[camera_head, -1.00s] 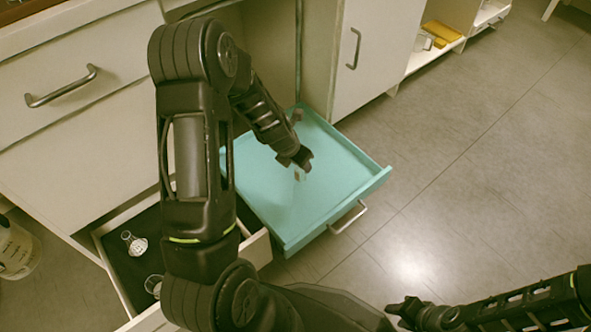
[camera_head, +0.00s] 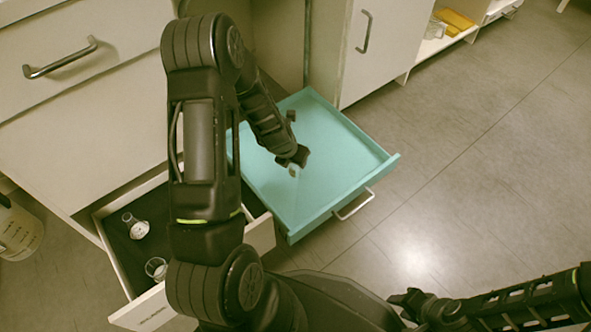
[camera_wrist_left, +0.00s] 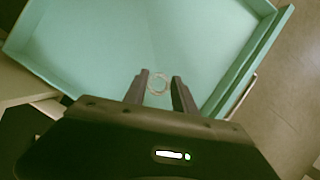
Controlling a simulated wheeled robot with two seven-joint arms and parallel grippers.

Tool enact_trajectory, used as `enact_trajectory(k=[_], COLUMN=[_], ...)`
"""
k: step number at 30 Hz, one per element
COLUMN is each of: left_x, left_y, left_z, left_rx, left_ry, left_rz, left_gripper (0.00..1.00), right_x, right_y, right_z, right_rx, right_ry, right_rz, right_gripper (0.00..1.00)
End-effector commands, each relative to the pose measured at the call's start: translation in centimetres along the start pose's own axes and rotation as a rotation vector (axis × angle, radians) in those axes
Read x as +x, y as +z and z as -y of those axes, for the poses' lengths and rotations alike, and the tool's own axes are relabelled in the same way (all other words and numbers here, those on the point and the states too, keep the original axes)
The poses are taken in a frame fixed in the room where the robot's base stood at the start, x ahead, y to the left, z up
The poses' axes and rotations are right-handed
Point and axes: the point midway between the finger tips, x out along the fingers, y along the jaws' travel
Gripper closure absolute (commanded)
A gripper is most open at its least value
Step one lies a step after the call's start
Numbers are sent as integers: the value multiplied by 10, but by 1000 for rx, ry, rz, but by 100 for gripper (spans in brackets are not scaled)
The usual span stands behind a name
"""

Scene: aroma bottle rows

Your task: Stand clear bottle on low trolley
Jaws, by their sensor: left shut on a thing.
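My left gripper (camera_head: 292,157) reaches down over a teal, shallow, walled surface (camera_head: 330,150) with a metal handle at its front, which appears to be the low trolley. The left gripper is shut on a clear bottle, of which a small pale part (camera_head: 292,172) shows below the fingers in the head view. In the left wrist view, the bottle's round clear rim (camera_wrist_left: 158,83) shows between the two fingertips. I cannot tell whether its base touches the teal floor. My right gripper (camera_head: 400,304) is low at the right, away from the trolley; its jaw state is unclear.
An open dark-lined drawer (camera_head: 190,222) at left holds clear glassware (camera_head: 137,227). A white cabinet with drawers (camera_head: 70,110) stands behind it. A whitish container (camera_head: 18,230) is on the floor at far left. The floor at right (camera_head: 480,190) is clear.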

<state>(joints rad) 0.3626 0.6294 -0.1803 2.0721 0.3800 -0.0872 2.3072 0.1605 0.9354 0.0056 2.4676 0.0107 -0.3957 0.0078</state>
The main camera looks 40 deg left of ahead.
Motion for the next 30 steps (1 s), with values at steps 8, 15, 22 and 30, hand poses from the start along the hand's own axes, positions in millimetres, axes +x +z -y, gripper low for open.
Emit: enact_trajectory(k=[8, 15, 22, 30], left_x=[4, 40, 45, 46], left_y=[-2, -16, -18, -19], left_z=[0, 0, 0, 0], left_rx=[0, 0, 0, 1], left_ry=[0, 0, 0, 0], left_rz=[0, 0, 1, 1], left_gripper=[100, 100, 100, 64], right_x=[2, 23, 23, 24], right_y=[0, -2, -4, -3], right_z=[-1, -7, -8, -8], right_rx=[0, 1, 2, 2], right_ry=[0, -1, -2, -2], right_rz=[-2, -10, -11, -11], right_gripper=[64, 64, 64, 64])
